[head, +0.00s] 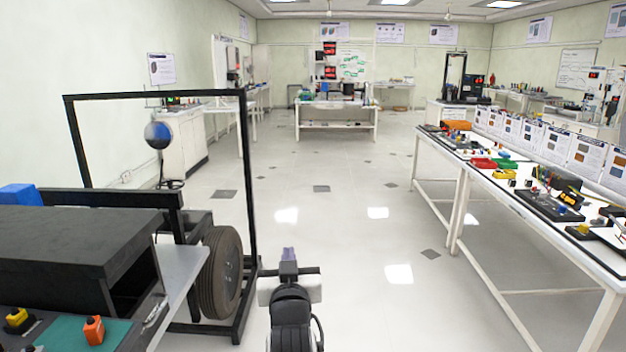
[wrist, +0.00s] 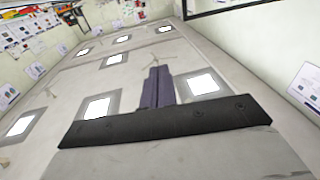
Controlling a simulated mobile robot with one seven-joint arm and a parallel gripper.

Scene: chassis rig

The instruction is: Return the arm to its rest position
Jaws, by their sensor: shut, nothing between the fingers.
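My gripper (head: 288,254) shows at the bottom middle of the head view, at the end of my black arm. Its two purple-grey fingers are together with nothing between them.
A black frame (head: 250,180) with a wheel (head: 222,272) and a dark box (head: 70,240) stands at the left. A long white table (head: 470,165) with several parts runs along the right. The floor (head: 340,225) between is clear.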

